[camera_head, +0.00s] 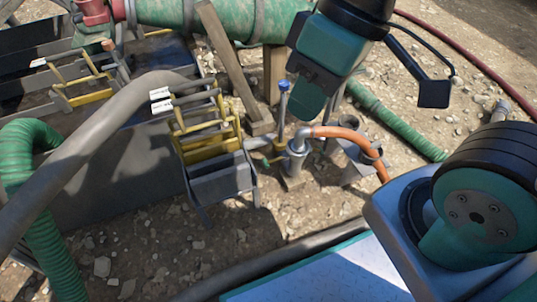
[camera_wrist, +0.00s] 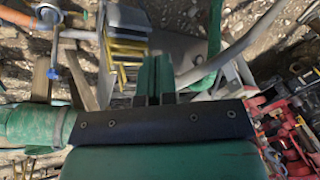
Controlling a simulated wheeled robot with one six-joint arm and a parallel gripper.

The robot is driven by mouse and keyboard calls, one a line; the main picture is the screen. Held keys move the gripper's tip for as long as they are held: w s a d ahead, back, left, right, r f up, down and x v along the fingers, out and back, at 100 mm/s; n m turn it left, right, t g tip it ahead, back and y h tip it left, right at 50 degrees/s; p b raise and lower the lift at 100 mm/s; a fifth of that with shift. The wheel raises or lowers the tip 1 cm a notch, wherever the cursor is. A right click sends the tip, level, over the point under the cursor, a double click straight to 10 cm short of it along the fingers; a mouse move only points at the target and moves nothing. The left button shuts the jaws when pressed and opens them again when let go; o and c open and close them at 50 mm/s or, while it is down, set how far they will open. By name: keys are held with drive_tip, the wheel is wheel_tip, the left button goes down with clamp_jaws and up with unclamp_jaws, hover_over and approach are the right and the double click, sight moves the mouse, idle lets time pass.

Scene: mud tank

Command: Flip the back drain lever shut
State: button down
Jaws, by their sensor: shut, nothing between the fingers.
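My gripper (camera_head: 303,112) hangs at the upper middle of the head view, with no contact visible. Its two green fingers (camera_wrist: 156,78) are together and empty in the wrist view. Yellow frames with dark bars and white-tipped handles (camera_head: 160,100) stand at the near end of the tank, left of my gripper. Yellow bars also show in the wrist view (camera_wrist: 127,50), beyond the fingers. A similar yellow frame with a white-tipped handle (camera_head: 82,80) sits farther left. I cannot tell which piece is the back drain lever, nor its position.
A dark grey tank (camera_head: 110,165) fills the left, with a thick grey hose (camera_head: 85,135) across it. A blue-topped post (camera_head: 283,88) and a standpipe with an orange hose (camera_head: 340,132) stand below my gripper. A green pipe (camera_head: 225,20) runs behind wooden props (camera_head: 228,58).

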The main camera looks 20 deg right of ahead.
drive_tip(key=w+f+m+b, duration=0.2)
drive_tip(key=w+f+b, duration=0.2)
drive_tip(key=w+f, duration=0.45)
drive_tip(key=m+t+h+b, duration=0.3)
drive_tip(key=m+b, duration=0.2)
drive_tip(key=b, duration=0.2)
hover_over(269, 163)
drive_tip(key=s+d, duration=0.3)
wheel_tip(269, 163, down, 25)
drive_tip(key=shift+w+a+f, duration=0.1)
drive_tip(key=shift+f, duration=0.1)
drive_tip(key=b+x, duration=0.3)
drive_tip(key=x, duration=0.1)
drive_tip(key=b+x, duration=0.3)
drive_tip(key=x, duration=0.1)
drive_tip(key=a+b+x, duration=0.1)
drive_tip(key=b+x, duration=0.2)
drive_tip(key=x, duration=0.2)
drive_tip(key=shift+s+a, duration=0.1)
drive_tip(key=shift+s, duration=0.2)
drive_tip(key=shift+a+f+b, duration=0.2)
drive_tip(key=shift+f+b, duration=0.15)
drive_tip(key=shift+b, duration=0.05)
drive_tip(key=shift+p, duration=0.35)
